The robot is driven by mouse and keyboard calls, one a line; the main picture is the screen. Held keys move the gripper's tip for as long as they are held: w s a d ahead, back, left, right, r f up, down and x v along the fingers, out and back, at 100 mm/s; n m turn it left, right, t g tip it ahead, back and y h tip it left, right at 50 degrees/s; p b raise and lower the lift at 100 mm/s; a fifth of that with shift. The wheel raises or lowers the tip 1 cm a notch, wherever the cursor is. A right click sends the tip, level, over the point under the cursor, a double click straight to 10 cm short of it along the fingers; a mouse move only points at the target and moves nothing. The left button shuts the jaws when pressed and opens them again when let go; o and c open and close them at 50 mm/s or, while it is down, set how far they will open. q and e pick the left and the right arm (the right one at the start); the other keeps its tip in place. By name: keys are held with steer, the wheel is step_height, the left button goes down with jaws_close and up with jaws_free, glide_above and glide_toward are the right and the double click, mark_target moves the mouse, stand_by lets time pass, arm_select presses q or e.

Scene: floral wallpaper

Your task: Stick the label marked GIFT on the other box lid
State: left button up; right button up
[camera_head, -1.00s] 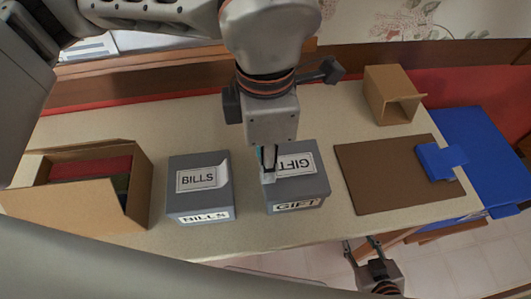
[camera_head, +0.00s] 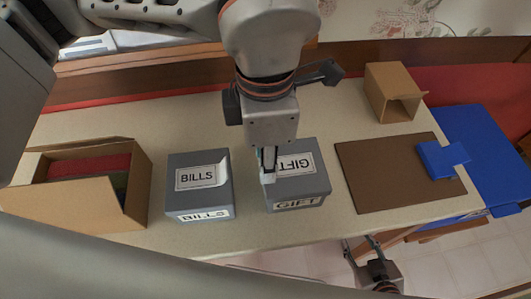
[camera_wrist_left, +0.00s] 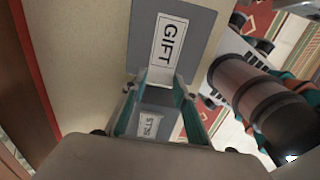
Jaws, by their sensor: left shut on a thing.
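The GIFT label (camera_head: 297,164) is white with black letters. It lies on the lid of the right grey box (camera_head: 318,187), whose front also reads GIFT. My left gripper (camera_head: 268,174) is shut on the label's blank left end, at the lid's left side. In the left wrist view the label (camera_wrist_left: 168,42) lies along the grey lid, its blank end between the fingers (camera_wrist_left: 158,80). The left grey box (camera_head: 173,202) has a BILLS label (camera_head: 201,176) on its lid and BILLS on its front. My right gripper (camera_head: 360,250) is open and empty beyond the table's front edge.
An open cardboard box (camera_head: 80,208) with red and green contents stands at the left. A small cardboard box (camera_head: 392,100) lies at the back right. A brown board (camera_head: 385,178) with a blue piece (camera_head: 440,160) lies right of the grey boxes.

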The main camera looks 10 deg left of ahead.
stand_by(0.3)
arm_select(q)
steer(key=o, duration=1.3)
steer(key=shift+o, duration=0.2)
steer(key=shift+r+p, duration=1.8)
steer(key=shift+r, duration=1.7)
arm_select(e)
step_height(320, 180, up, 6)
steer(key=w, duration=0.2)
steer(key=shift+w+t, duration=0.3)
steer(key=shift+t, duration=0.1)
